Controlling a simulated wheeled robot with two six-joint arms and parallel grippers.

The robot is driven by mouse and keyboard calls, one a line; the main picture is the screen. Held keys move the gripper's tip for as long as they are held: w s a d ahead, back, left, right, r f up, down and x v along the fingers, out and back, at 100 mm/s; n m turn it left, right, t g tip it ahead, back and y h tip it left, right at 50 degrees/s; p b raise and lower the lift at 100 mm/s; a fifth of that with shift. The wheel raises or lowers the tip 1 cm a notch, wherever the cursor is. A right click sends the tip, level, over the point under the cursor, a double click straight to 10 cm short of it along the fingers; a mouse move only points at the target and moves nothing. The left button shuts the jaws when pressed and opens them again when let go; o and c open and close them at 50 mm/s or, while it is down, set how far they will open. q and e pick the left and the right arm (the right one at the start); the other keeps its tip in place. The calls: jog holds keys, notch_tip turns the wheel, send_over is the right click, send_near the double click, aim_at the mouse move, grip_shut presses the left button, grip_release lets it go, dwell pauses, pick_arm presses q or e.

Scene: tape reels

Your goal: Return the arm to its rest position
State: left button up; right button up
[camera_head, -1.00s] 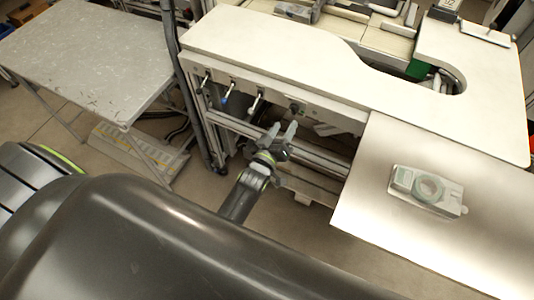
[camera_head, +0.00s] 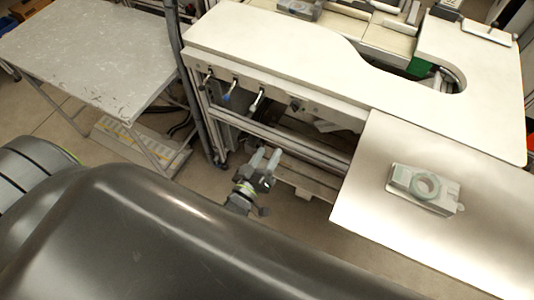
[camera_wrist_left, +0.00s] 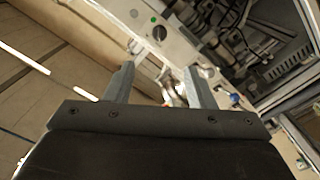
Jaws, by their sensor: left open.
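My left gripper (camera_head: 265,158) is in the head view, low in front of the workbench and below its top, close to my dark body. Its two fingers are apart with nothing between them. In the left wrist view the left gripper (camera_wrist_left: 158,85) also shows open and empty, with the bench front and its knobs beyond the fingertips. Most of the left arm is hidden behind my body. My right gripper is not in view.
The white workbench (camera_head: 270,48) has levers and a frame on its front side. A metal sheet (camera_head: 370,210) at right carries a grey holder with a tape reel (camera_head: 425,186). A grey table (camera_head: 85,55) stands at left.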

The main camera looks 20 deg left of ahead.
pick_arm(q)
jog(key=s+a+f+m+g+b, duration=0.1)
jog(key=s+f+g, duration=0.25)
jog(key=f, duration=0.45)
jog(key=s+a+f+m+g+y, duration=0.15)
jog(key=s+f, duration=0.25)
jog(key=f, duration=0.4)
jog(key=s+a+f+g+h+b, duration=0.1)
jog(key=s+a+f+g, duration=0.15)
jog(key=f, duration=0.55)
jog(key=s+a+f+m+g, duration=0.1)
jog(key=s+a+f+g, duration=0.1)
jog(key=s+f, duration=0.3)
jog(key=s+a+f+m+g+b, duration=0.1)
jog(key=s+a+f+g, duration=0.2)
jog(key=s, duration=0.8)
jog(key=s+a+f+m+g+y, duration=0.1)
jog(key=s+a+f+g, duration=0.1)
jog(key=s+f+g, duration=0.2)
jog(key=s+f, duration=0.3)
jog(key=s, duration=0.1)
jog(key=shift+s+a+m, duration=0.3)
jog(key=shift+m, duration=0.05)
